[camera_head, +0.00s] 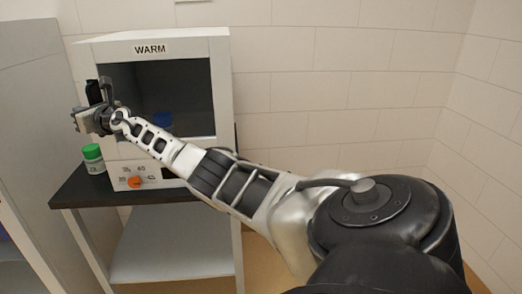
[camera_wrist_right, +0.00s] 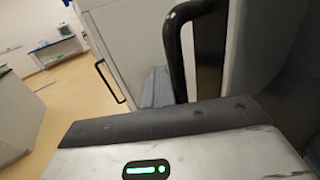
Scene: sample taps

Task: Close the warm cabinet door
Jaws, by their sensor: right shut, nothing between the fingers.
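The warm cabinet (camera_head: 222,75), a white box with a WARM label, stands on a dark bench at the left of the head view. Its front shows a dark window, and my right arm crosses its lower left part. A dark upright handle (camera_head: 106,92) shows at the front's left side; a dark bar handle (camera_wrist_right: 178,55) also fills the upper middle of the wrist view. My right gripper (camera_head: 80,119) is shut and empty, beside the handle's lower end. I cannot tell whether they touch, or whether the door is slightly ajar. My left gripper is out of view.
A green-capped bottle (camera_head: 93,158) stands on the dark bench (camera_head: 75,192) left of the cabinet. A blue item (camera_head: 163,121) shows inside. An orange knob (camera_head: 135,182) sits below the window. A tall grey cabinet (camera_head: 28,110) stands close at left. A tiled wall is behind.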

